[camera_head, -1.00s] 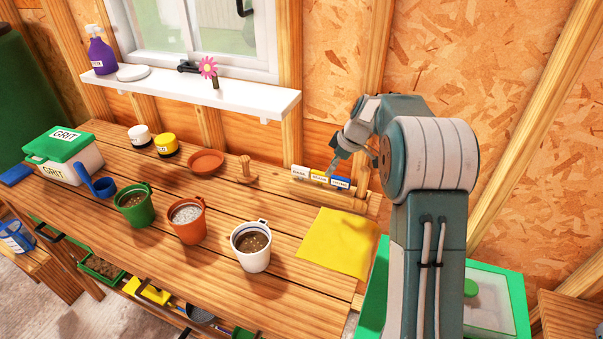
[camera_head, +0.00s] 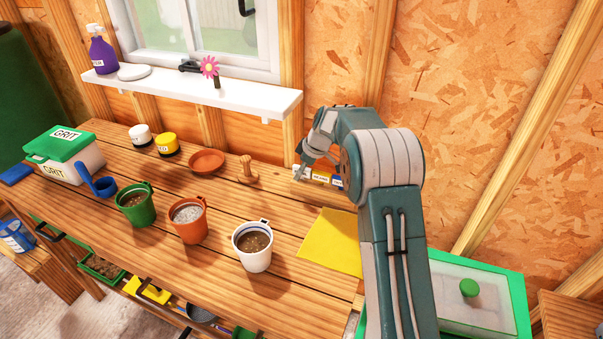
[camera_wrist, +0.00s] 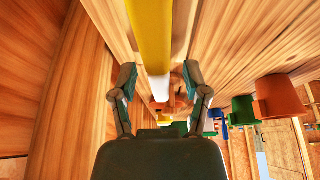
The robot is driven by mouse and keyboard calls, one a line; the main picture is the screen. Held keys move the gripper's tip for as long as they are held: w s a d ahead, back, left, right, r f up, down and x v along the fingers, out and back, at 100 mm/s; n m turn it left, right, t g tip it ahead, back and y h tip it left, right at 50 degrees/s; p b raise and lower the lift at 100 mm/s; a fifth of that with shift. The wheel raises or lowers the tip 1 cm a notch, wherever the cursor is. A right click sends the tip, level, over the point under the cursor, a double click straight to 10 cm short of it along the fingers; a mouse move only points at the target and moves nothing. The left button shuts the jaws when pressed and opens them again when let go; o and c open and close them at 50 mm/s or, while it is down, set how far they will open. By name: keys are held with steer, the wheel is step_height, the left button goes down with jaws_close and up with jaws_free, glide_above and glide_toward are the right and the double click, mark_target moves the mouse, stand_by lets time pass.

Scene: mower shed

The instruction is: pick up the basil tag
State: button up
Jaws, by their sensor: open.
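My gripper (camera_head: 303,162) is open and empty, close to the white end of the row. In the wrist view my open fingers (camera_wrist: 160,76) stand either side of a yellow strip (camera_wrist: 150,40) and a white piece (camera_wrist: 158,88) beyond it. I cannot tell whether they touch.
A wooden dibber (camera_head: 247,171) and a terracotta saucer (camera_head: 207,161) stand left of the tags. A white pot (camera_head: 252,258), an orange pot (camera_head: 187,230) and a yellow cloth (camera_head: 331,243) lie nearer the front. A windowsill shelf (camera_head: 240,97) juts out behind.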

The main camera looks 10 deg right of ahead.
jaws_close()
steer(key=shift+r, duration=0.15)
